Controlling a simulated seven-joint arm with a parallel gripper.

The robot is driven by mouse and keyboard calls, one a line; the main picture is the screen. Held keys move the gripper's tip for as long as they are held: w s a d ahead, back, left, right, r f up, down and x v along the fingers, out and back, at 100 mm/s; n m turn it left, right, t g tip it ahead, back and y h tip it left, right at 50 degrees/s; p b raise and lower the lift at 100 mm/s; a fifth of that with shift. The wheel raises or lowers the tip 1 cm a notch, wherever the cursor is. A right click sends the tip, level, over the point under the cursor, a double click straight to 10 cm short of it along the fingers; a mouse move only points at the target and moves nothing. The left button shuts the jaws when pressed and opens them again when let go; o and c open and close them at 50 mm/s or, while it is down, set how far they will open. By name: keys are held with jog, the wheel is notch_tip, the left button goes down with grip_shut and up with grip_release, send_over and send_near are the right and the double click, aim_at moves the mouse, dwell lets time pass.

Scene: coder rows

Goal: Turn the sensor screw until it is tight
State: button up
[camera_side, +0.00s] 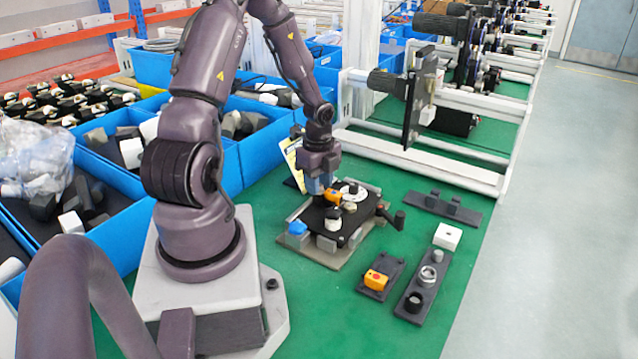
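My gripper (318,193) points down at the back left of a black fixture plate (318,218) on a grey base. An orange sensor-like block (334,197) sits on the plate right beside the fingers; I cannot tell whether they touch it. The sensor screw is too small or hidden to make out. The finger gap is also too small to see. A white dial-like disc (352,189) lies at the back of the plate, and a cream knob (333,222) stands near its front. A blue block (297,228) is at the left corner.
A black crank handle (399,219) juts out right of the fixture. Further right are a dark holder with an orange block (375,280), a long dark holder (415,298) and a white block (447,237). Blue bins (262,150) stand behind and left.

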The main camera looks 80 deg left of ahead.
jog(key=shift+o, duration=0.2)
jog(key=n, duration=2)
jog(key=shift+n, duration=0.3)
jog(key=shift+c, duration=0.4)
